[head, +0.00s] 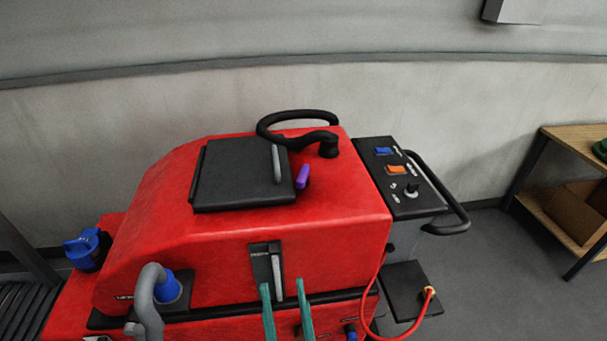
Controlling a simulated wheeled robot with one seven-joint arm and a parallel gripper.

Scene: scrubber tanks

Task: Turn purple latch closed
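The purple latch (303,176) sits on top of the red machine, just right of the black lid (235,180). It stands as a short tilted lever beside the lid's right edge and looks apart from it or barely touching; I cannot tell which. The lid lies flat on the machine and has a grey handle (277,163). My gripper (284,291) shows as two teal fingers at the bottom centre, in front of the machine's side. The fingers are apart with nothing between them, well below the latch.
The red scrubber machine (340,215) fills the middle. A black hose (300,114) loops behind the latch. A control panel (400,178) with a black handlebar is at right. A blue cap (87,249) and grey hose (149,295) are at left. A wooden shelf (575,140) stands far right.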

